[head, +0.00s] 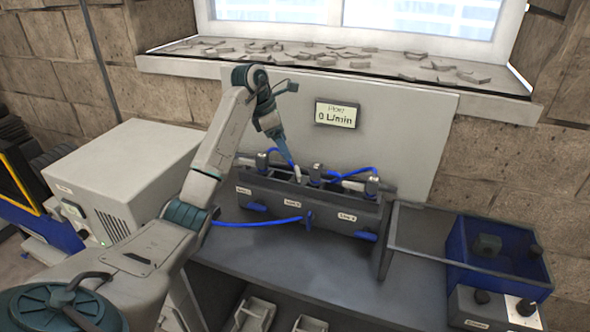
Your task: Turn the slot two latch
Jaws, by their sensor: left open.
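The dark grey slotted block (272,194) stands on the bench, with labels along its front. The slot two latch (308,220) is a small blue handle below the middle label (292,203); it looks upright, while the left latch (257,207) and right latch (366,236) lie roughly level. My left gripper (297,174) points down at the block's top, above and behind the middle label, apart from the latch in the picture. It is open; whether its tips touch anything is too small to tell. My right gripper is out of view.
Blue hoses (255,223) run in front of and behind the block. A display (337,115) reads 0 L/min. A white box (120,170) stands left. A blue bin (505,268) with dark knobbed parts stands right. Bare bench (290,262) lies in front.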

